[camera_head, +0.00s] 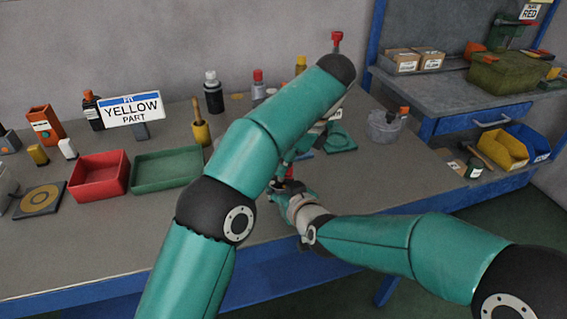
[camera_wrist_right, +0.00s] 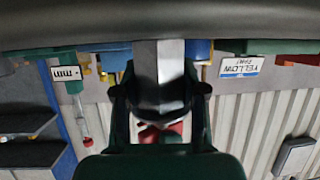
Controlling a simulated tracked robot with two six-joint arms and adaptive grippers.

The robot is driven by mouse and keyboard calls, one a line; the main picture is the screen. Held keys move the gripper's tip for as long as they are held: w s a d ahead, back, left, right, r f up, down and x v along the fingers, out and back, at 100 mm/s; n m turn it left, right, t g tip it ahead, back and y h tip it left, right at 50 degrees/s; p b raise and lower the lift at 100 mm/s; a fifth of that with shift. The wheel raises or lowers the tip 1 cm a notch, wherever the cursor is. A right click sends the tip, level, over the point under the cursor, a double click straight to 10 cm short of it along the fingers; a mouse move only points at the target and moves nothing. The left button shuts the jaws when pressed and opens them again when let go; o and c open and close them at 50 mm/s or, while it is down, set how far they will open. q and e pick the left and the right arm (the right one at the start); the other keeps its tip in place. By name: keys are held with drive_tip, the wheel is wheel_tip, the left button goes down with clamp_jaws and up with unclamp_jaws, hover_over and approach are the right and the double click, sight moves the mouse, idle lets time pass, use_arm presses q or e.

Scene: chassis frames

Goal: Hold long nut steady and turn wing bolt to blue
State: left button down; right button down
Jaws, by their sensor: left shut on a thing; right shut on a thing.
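The long nut shows in the right wrist view as a grey faceted bar (camera_wrist_right: 158,62), upright between the dark fingers of my right gripper (camera_wrist_right: 160,105). My right gripper (camera_head: 285,192) is shut on it, low over the bench near the front edge. My left arm reaches over from the left and bends down, so its gripper (camera_head: 287,172) meets the right one there; it is mostly hidden by my own arm. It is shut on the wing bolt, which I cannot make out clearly. A red patch (camera_wrist_right: 160,133) shows past the nut; I cannot tell what it belongs to.
A sign reading YELLOW PART (camera_head: 133,109) stands behind a red tray (camera_head: 100,175) and a green tray (camera_head: 167,170). Bottles, including a black one (camera_head: 213,95), line the back wall. A clear jar (camera_head: 384,127) stands at right. The bench right of my grippers is mostly free.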

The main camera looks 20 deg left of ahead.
use_arm(q)
drive_tip(key=shift+a+f+n+g, duration=0.1)
drive_tip(key=shift+f+n+g, duration=0.2)
drive_tip(key=shift+n, duration=0.2)
drive_tip(key=c, duration=1.2)
unclamp_jaws()
drive_tip(key=shift+r, duration=0.1)
drive_tip(key=shift+r, duration=0.1)
drive_tip(key=m+t, duration=0.2)
drive_tip(key=m, duration=0.3)
drive_tip(key=shift+s+m, duration=0.15)
drive_tip(key=shift+m, duration=0.25)
drive_tip(key=m+t, duration=0.1)
drive_tip(key=m, duration=0.2)
drive_tip(key=m+t+h, duration=0.1)
drive_tip(key=m, duration=0.2)
drive_tip(key=shift+s+a, duration=0.1)
drive_tip(key=shift+h, duration=0.3)
drive_tip(key=v, duration=1.2)
drive_tip(key=shift+s, duration=0.15)
